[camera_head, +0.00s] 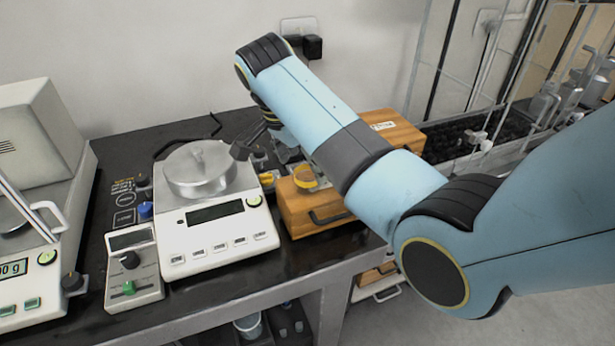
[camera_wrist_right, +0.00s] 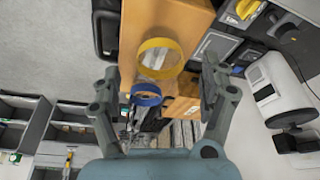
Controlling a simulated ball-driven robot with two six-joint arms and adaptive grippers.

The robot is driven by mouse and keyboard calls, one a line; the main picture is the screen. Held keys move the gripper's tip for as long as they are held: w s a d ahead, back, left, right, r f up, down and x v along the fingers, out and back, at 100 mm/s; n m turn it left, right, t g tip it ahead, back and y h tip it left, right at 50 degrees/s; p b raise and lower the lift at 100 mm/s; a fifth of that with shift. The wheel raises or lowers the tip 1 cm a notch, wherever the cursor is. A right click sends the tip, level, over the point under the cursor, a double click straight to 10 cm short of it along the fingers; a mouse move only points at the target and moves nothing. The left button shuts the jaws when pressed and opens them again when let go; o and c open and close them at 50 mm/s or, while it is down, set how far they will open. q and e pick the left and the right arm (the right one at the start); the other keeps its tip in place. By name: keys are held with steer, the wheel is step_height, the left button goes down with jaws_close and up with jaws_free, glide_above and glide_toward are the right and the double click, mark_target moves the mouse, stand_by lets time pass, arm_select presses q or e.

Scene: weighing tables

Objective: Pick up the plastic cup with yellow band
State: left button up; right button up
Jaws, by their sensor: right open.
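The plastic cup with yellow band (camera_head: 305,178) stands on a wooden box (camera_head: 300,212) in the head view, partly hidden by my right arm. In the right wrist view the yellow-banded cup (camera_wrist_right: 160,43) shows as a clear ring-rimmed cup between the open fingers, nearer the top of the picture. My right gripper (camera_wrist_right: 158,78) is open and empty, with a finger on either side and a gap to the cup. In the head view my right gripper (camera_head: 272,148) is mostly hidden by its own arm. My left gripper is not in view.
A blue-banded cup (camera_wrist_right: 146,88) is close to the yellow one in the right wrist view. A balance (camera_head: 215,225) with a metal pan stands left of the wooden box. Another wooden box (camera_head: 395,128) lies behind my arm. A second balance (camera_head: 30,245) stands far left.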

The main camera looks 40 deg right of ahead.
steer(key=x, duration=0.4)
steer(key=shift+f, duration=0.15)
steer(key=c, duration=1)
